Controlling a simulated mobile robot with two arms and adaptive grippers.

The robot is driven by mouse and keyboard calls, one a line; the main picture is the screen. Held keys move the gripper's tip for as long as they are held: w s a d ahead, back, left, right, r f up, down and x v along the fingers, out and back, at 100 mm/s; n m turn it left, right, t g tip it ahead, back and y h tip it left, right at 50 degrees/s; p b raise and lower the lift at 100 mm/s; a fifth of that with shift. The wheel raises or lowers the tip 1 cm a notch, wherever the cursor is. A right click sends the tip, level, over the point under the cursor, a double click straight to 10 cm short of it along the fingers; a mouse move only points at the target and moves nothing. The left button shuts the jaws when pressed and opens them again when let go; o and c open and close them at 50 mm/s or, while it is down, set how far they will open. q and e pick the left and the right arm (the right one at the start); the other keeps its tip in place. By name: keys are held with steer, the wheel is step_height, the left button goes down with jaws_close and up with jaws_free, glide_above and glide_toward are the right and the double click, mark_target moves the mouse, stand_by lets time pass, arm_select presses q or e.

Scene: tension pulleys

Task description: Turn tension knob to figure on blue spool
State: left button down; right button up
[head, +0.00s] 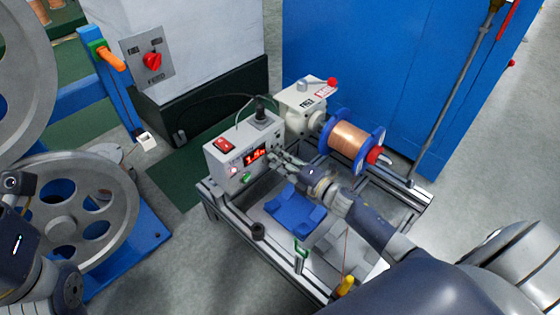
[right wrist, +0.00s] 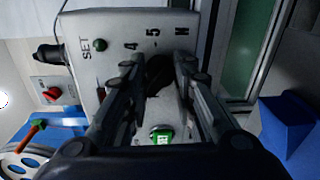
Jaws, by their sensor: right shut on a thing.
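The blue spool (head: 379,139) with copper wire sits on a spindle at the right of the bench frame. I can read no figure on it. The grey control box (head: 221,180) has a red lit display (head: 254,156), which seems to read about 1.5. My right gripper (head: 277,158) is at the box front, just right of the display. In the right wrist view its fingers are shut on the dark tension knob (right wrist: 159,75), below the printed marks 4, 5 and N. The gripper hides the knob in the head view. Only part of my left arm shows, at the left edge.
A blue cradle (head: 294,210) lies on the bench below. A blue cabinet (head: 365,60) stands behind, and a large grey wheel (head: 75,205) at left.

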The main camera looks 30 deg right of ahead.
steer(key=shift+f, duration=0.1)
stand_by(0.4)
steer(key=o, duration=1.1)
